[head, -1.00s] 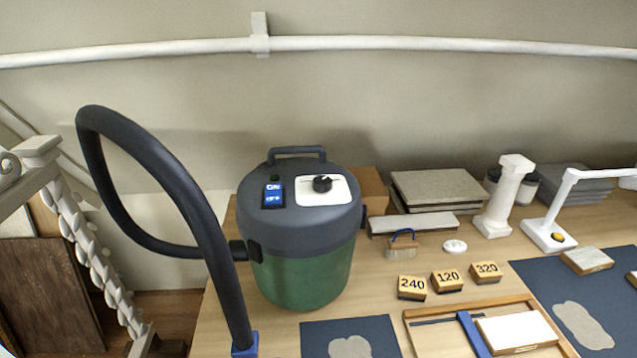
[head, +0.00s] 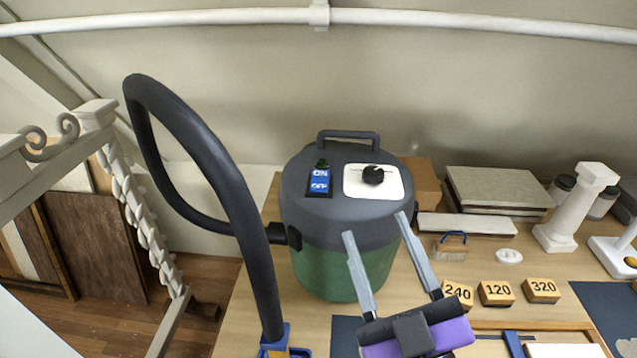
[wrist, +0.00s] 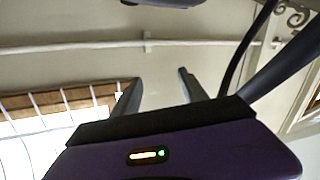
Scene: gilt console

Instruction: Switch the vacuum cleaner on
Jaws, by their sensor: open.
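The vacuum cleaner (head: 345,225) stands on the table, with a dark grey top and a green tank. On its lid are a blue rocker switch (head: 319,181) marked ON and OFF, a small dark green lamp (head: 322,163) that does not look lit, and a white panel with a black knob (head: 373,175). A black hose (head: 205,165) loops from its left side. My gripper (head: 376,226) is open and empty in front of the tank, its two long fingers pointing up toward the lid, below the switch and knob. The wrist view shows both fingers (wrist: 157,85) apart with wall behind.
Sanding blocks (head: 497,292) marked 240, 120 and 320, a brush (head: 451,245) and a white column (head: 577,207) stand to the right. A cardboard box (head: 421,182) is behind the vacuum. Carved woodwork (head: 140,215) is at the left.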

